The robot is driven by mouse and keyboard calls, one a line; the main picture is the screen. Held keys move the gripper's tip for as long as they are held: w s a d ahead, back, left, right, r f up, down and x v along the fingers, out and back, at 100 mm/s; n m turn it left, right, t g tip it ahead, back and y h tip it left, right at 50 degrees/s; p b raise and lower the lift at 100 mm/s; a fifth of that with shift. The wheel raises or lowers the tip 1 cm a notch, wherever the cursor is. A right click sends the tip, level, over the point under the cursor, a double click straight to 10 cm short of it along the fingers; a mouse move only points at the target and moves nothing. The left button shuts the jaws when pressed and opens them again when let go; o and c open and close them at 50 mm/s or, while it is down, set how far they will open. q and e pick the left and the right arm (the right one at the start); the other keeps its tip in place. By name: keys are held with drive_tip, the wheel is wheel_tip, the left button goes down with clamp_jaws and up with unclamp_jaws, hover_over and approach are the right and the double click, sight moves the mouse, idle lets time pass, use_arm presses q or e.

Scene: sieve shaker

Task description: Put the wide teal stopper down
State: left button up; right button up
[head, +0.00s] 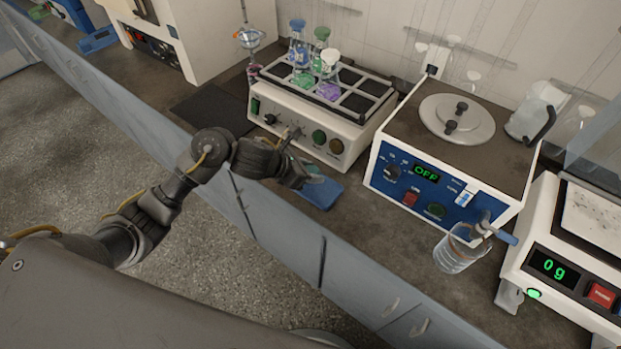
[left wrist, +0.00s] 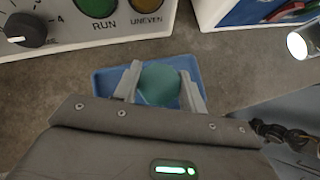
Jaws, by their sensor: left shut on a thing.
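The wide teal stopper (left wrist: 158,85) is a round disc between the two pale fingers of my left gripper (left wrist: 165,88) in the left wrist view. The gripper is shut on it. The stopper is over a shallow blue tray (left wrist: 106,82); I cannot tell whether it touches the tray. In the head view my left gripper (head: 299,178) is over the blue tray (head: 320,196), near the counter's front edge, and the stopper is mostly hidden by the fingers. My right gripper is in neither view.
Behind the tray stands a shaker (head: 312,135) with several stoppered flasks. To the right are a water bath (head: 450,150) reading OFF, a glass beaker (head: 456,252) and a balance (head: 570,268) reading 0 g. A little bare counter lies around the tray.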

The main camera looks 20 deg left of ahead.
use_arm(q)
drive_tip(key=shift+w+f, duration=0.15)
drive_tip(key=shift+f, duration=0.75)
drive_tip(key=shift+w+f, duration=0.1)
drive_tip(key=shift+f, duration=0.8)
drive_tip(key=shift+f, duration=0.2)
drive_tip(key=o, duration=0.7)
drive_tip(key=shift+o, duration=0.2)
drive_tip(key=shift+r, duration=0.15)
drive_tip(key=shift+a+r, duration=0.1)
drive_tip(key=shift+r, duration=0.1)
drive_tip(key=p+v, duration=0.1)
drive_tip(key=v, duration=1)
drive_tip(key=shift+s+r, duration=0.25)
drive_tip(key=shift+s, duration=0.05)
